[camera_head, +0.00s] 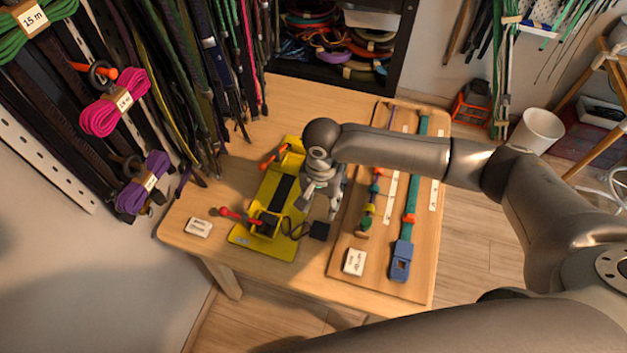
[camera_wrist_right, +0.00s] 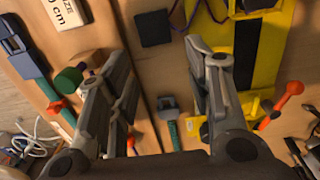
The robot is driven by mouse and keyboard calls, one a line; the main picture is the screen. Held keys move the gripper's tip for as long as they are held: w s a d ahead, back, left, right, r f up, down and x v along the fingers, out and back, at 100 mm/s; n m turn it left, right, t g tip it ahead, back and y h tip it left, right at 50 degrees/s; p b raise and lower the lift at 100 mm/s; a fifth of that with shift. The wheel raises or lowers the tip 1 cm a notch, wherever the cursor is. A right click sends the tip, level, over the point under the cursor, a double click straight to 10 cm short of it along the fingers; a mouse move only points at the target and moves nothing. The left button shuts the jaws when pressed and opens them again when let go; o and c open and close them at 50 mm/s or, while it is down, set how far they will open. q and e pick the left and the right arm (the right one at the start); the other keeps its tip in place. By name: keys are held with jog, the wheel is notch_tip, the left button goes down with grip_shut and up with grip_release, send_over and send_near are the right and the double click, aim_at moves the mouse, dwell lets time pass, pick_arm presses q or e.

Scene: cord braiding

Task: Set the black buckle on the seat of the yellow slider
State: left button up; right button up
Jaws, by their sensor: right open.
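A dark, near-black buckle (camera_wrist_right: 168,102) with a short green strap lies on the table in the right wrist view, between the lines of my fingers. In the head view I cannot make it out; my right gripper covers that area. The yellow fixture (camera_head: 243,237) has a black strip along its middle and raised yellow blocks with red-handled clamps at both ends. I take the near block (camera_head: 268,224) as the slider, but cannot be sure. The fixture also shows in the right wrist view (camera_wrist_right: 282,35). My right gripper (camera_head: 320,206) is open and empty, beside the fixture's right edge.
A black square box (camera_head: 319,231) with a dark cord lies in front of the gripper. A wooden board (camera_head: 342,228) with straps and a blue buckle (camera_head: 400,262) is on the right. A white label block (camera_head: 198,227) lies left. Hanging cords crowd the left wall.

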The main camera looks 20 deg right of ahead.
aim_at(321, 227)
jog(key=shift+s+f, duration=0.75)
jog(key=shift+f, duration=0.15)
pick_arm(q)
jog(key=s, duration=0.7)
pick_arm(e)
notch_tip(321, 227, down, 3)
jog(key=shift+f+p, duration=0.1)
jog(key=shift+p, duration=0.2)
jog(key=f, duration=0.3)
jog(key=shift+w, duration=0.2)
pick_arm(q)
jog(key=w, duration=0.5)
pick_arm(e)
jog(key=shift+f, duration=1.1)
jog(key=shift+c, duration=0.4)
jog(key=c, duration=0.5)
jog(key=shift+r+p, duration=0.45)
jog(key=shift+p, duration=0.05)
jog(key=shift+c, duration=0.3)
jog(key=shift+r+p, duration=0.4)
jog(key=shift+p, duration=0.05)
jog(key=shift+r+p, duration=2.15)
jog(key=shift+p, duration=0.25)
pick_arm(q)
notch_tip(321, 227, up, 7)
jog(key=s, duration=0.1)
jog(key=shift+s, duration=0.3)
